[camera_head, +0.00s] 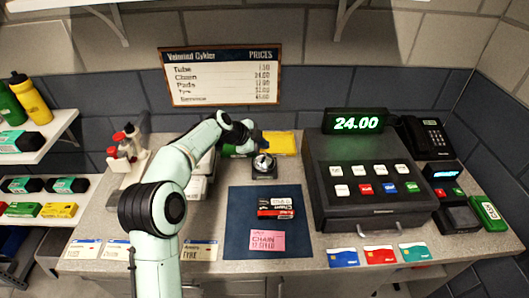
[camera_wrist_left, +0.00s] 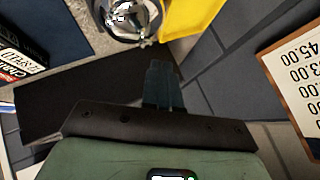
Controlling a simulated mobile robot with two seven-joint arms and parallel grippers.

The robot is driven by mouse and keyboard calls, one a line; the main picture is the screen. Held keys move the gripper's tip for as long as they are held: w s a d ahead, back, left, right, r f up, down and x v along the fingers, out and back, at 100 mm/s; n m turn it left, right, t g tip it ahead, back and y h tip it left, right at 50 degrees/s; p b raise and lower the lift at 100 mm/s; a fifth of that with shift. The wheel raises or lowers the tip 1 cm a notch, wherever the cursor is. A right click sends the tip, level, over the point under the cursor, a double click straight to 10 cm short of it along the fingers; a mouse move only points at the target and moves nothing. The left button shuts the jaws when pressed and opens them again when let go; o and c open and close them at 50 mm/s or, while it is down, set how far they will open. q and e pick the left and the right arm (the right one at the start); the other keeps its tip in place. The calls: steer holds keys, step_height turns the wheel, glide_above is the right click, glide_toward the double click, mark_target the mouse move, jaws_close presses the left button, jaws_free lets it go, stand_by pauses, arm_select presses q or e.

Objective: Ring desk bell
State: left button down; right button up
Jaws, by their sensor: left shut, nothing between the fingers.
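The desk bell (camera_head: 264,164) has a silver dome on a dark base and stands on the counter behind the blue mat, near the centre of the head view. It also shows at the top of the left wrist view (camera_wrist_left: 128,18), partly cut off by the frame edge. My left gripper (camera_head: 259,141) is close behind and above the bell in the head view, small and partly hidden by the arm. In the left wrist view its fingers (camera_wrist_left: 159,75) are together and empty, just short of the bell in the picture. Contact cannot be seen. My right gripper is not in view.
A blue mat (camera_head: 235,222) holds a chain box (camera_head: 275,207) and a pink slip (camera_head: 267,241). A cash register (camera_head: 370,205) stands right of the bell. A yellow item (camera_head: 281,143) lies behind it. Cards (camera_head: 380,255) lie along the front edge.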

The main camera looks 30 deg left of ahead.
arm_select(q)
step_height(320, 180, up, 6)
steer(key=p, duration=0.2)
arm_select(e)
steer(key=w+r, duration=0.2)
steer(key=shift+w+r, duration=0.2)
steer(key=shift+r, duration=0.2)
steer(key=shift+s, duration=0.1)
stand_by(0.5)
